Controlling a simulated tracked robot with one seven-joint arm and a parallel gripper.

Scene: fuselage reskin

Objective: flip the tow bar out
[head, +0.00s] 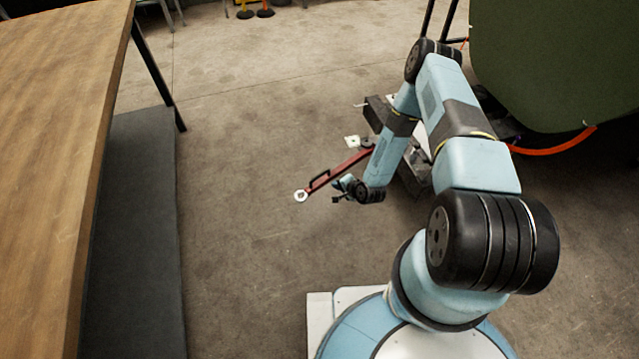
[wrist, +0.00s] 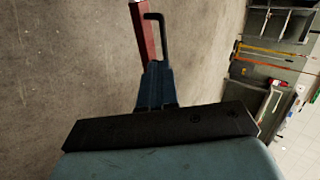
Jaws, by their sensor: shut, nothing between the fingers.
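The red tow bar (head: 340,169) reaches out low over the floor in the head view, from a dark unit at the right to a pale ring (head: 300,196) at its free end. A black handle (head: 318,181) stands off its side. My gripper (head: 342,187) is just right of and below the handle, beside the bar. In the wrist view my gripper (wrist: 155,66) is shut, with its tips close to the red bar (wrist: 142,32) and the black handle (wrist: 161,32). Whether the tips touch either one I cannot tell. My arm hides part of the dark unit.
A wooden table (head: 60,150) with a dark lower shelf (head: 140,240) stands at the left. A large green panel (head: 560,60) and an orange hose (head: 555,147) are at the right.

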